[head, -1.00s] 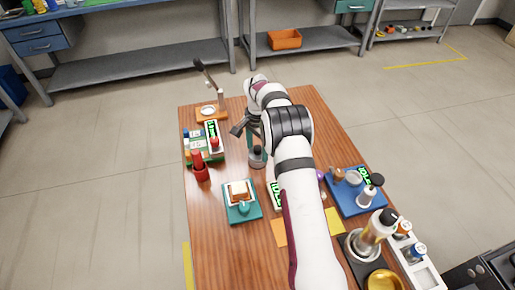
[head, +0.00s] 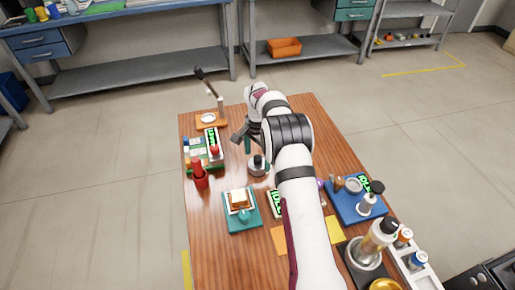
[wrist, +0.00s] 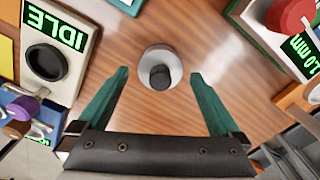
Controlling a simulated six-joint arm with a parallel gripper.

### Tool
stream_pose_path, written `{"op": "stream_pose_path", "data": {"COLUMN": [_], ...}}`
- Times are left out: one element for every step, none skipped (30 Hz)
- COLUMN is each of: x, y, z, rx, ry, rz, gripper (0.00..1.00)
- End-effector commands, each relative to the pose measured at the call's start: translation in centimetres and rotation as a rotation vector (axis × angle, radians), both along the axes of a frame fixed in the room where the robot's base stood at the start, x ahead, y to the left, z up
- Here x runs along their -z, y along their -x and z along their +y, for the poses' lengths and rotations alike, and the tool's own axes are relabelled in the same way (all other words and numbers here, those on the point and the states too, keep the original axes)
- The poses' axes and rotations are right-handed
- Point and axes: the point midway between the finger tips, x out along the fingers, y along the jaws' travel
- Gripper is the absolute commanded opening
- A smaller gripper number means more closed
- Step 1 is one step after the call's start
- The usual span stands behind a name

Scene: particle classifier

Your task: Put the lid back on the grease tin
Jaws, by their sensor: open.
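A round grey piece with a black knob on top (head: 257,168) stands upright on the wooden table. It also shows in the wrist view (wrist: 149,55), centred ahead of my fingertips. It may be the lid or the lidded tin; I cannot tell whether a tin is under it. My gripper (wrist: 159,74) is open and empty, its teal fingers to either side of the knob in the picture, apart from it. In the head view my gripper (head: 249,145) is behind the knobbed piece, above the table. I cannot pick out a separate open grease tin for certain.
A red holder (head: 201,180) and a rack (head: 190,160) stand left. A teal tray (head: 241,225) with a brown block is in front. A blue tray (head: 347,209) with a bottle and a round dish (head: 353,185) is right. Bare table surrounds the knobbed piece.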

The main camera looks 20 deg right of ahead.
Motion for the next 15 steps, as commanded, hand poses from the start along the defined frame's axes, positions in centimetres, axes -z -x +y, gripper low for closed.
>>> {"op": "stream_pose_path", "data": {"x": [-1.2, -2.1, -3.3, -4.2, -5.2, -6.3, -7.1, -7.9, -8.8, -9.4, -10.0, -10.6, -10.9, -11.2, -11.4], "y": [-0.1, -0.1, -0.1, -0.1, -0.1, -0.1, -0.1, -0.1, -0.1, -0.1, -0.1, -0.1, -0.1, 0.0, 0.0], "z": [0.0, 0.0, 0.0, 0.0, 0.0, 0.0, 0.0, 0.0, 0.0, 0.0, 0.0, 0.0, 0.0, 0.0, -0.1], "rx": [0.000, 0.001, 0.001, 0.000, 0.001, 0.002, 0.001, 0.001, 0.002, 0.001, 0.001, 0.002, 0.001, 0.001, 0.001], "ry": [0.001, 0.001, 0.001, 0.002, 0.000, 0.000, 0.001, 0.002, 0.001, 0.001, 0.002, 0.001, 0.001, 0.001, 0.001], "rz": [-0.005, -0.006, -0.007, -0.005, -0.006, -0.006, -0.005, -0.005, -0.005, -0.004, -0.003, -0.003, -0.003, -0.002, -0.002], "gripper": [1.00, 1.00, 1.00, 1.00, 1.00, 1.00, 1.00, 1.00, 1.00, 1.00, 1.00, 1.00, 1.00, 1.00, 1.00]}}
